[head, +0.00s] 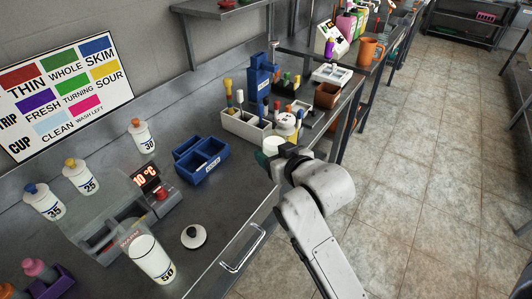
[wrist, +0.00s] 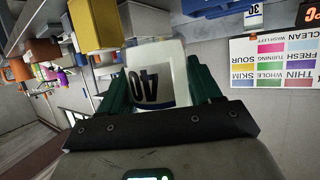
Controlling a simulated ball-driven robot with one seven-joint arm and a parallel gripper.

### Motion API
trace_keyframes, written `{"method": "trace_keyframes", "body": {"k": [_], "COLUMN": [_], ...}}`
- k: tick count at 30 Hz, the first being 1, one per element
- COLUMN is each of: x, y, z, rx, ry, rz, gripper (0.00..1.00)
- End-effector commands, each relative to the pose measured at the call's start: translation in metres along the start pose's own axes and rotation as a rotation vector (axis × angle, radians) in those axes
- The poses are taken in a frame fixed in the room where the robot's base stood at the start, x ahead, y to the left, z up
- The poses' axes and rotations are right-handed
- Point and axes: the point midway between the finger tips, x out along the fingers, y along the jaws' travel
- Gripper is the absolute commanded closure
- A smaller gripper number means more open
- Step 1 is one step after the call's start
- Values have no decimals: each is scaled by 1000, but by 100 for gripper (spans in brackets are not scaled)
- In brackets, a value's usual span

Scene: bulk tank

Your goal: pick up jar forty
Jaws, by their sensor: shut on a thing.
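Jar forty, a white jar with a dark "40" on it (wrist: 150,88), fills the middle of the wrist view, with the number upside down. My gripper (wrist: 160,75) is shut on it, with one green finger on each side of the jar. In the head view my pale wrist (head: 320,182) hangs over the bench's right front edge and hides most of the gripper. A small whitish-green part shows there beside the wrist. I cannot tell whether the jar still touches the bench.
A white caddy (head: 246,128) and a blue holder (head: 262,76) stand close behind my gripper. Jar 50 (head: 152,260), a round lid (head: 194,236) and a blue bin (head: 201,160) stand to the left. The tiled floor at right is clear.

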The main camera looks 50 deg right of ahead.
Motion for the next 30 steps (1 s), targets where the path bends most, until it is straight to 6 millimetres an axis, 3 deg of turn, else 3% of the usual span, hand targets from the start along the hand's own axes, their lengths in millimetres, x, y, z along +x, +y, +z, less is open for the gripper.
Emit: {"method": "trace_keyframes", "body": {"k": [15, 30], "x": [-46, -66], "y": [16, 22], "z": [-2, -4], "rx": [0, 0], "ry": [1, 2], "rz": [1, 0], "gripper": [79, 79]}}
